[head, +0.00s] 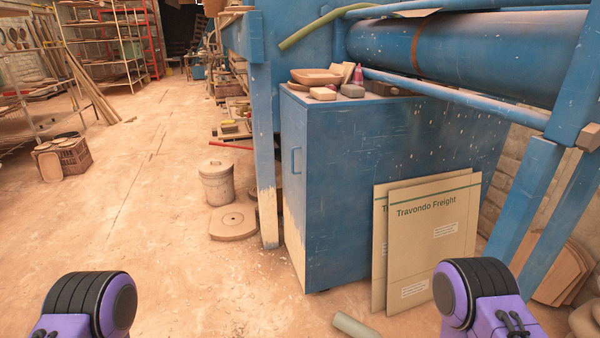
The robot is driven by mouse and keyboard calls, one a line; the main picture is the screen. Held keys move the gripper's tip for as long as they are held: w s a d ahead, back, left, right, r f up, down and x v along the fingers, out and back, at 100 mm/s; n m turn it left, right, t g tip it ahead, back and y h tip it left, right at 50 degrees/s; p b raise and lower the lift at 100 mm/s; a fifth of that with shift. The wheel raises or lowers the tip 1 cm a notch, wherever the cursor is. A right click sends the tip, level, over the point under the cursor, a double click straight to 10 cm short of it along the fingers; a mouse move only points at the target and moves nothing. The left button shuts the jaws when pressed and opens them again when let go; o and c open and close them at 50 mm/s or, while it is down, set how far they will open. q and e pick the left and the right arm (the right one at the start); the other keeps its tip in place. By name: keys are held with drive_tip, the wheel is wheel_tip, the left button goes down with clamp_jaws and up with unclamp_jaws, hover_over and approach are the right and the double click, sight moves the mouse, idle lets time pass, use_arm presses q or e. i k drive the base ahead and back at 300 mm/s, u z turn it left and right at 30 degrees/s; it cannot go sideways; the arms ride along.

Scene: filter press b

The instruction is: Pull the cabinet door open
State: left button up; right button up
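A blue cabinet (340,190) stands right of the middle in the head view, under the large blue press. Its narrow left face, seen at a steep angle, is the door (294,205) with a small blue bar handle (296,161). The door looks closed. Purple and black parts of my two arms show at the bottom left and bottom right, both apart from the cabinet. Neither of my grippers can be seen.
Flat cardboard sheets (436,240) lean on the cabinet's broad side. A grey tube (355,326) lies on the floor before them. The floor at left is mostly clear.

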sight(291, 120)
drive_tip(key=u, duration=0.45)
drive_tip(key=i, duration=0.85)
drive_tip(key=u, duration=0.5)
drive_tip(key=i, duration=0.9)
drive_tip(key=z, duration=1.05)
drive_tip(key=i, duration=0.6)
drive_tip(key=z, duration=0.65)
